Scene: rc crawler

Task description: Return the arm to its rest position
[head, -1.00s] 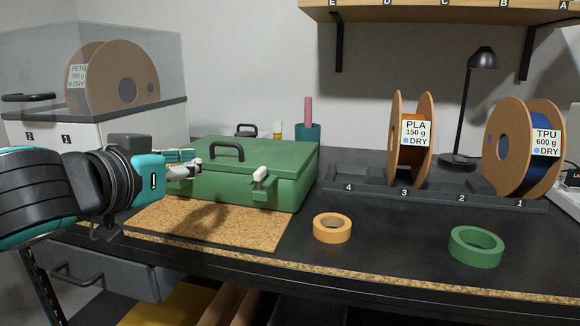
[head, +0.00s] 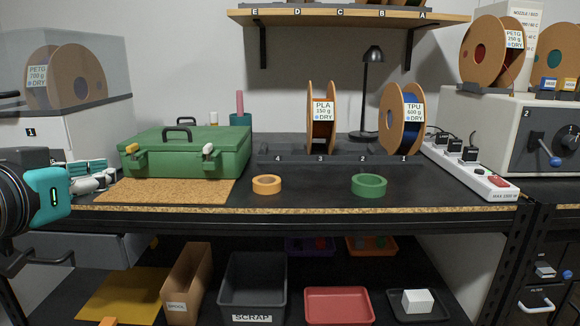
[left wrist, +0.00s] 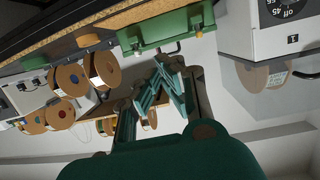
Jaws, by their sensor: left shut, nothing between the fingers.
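My left gripper (head: 98,175) is at the left edge of the head view, left of the green case (head: 205,158) and near the cork mat's left end. It is shut and empty. Its teal fingers also show in the left wrist view (left wrist: 168,85), with the case (left wrist: 165,28) beyond them. The case is closed and stands at the back of the cork mat (head: 165,192), with a dark handle on its lid and two front latches. The gripper is apart from the case. My right gripper is not in view.
An orange tape roll (head: 266,184) and a green tape roll (head: 369,185) lie on the dark bench. PLA (head: 321,112) and TPU (head: 402,120) spools stand on a rack behind. A clear-covered box (head: 75,85) stands at left. Bins sit below; the bench front is mostly clear.

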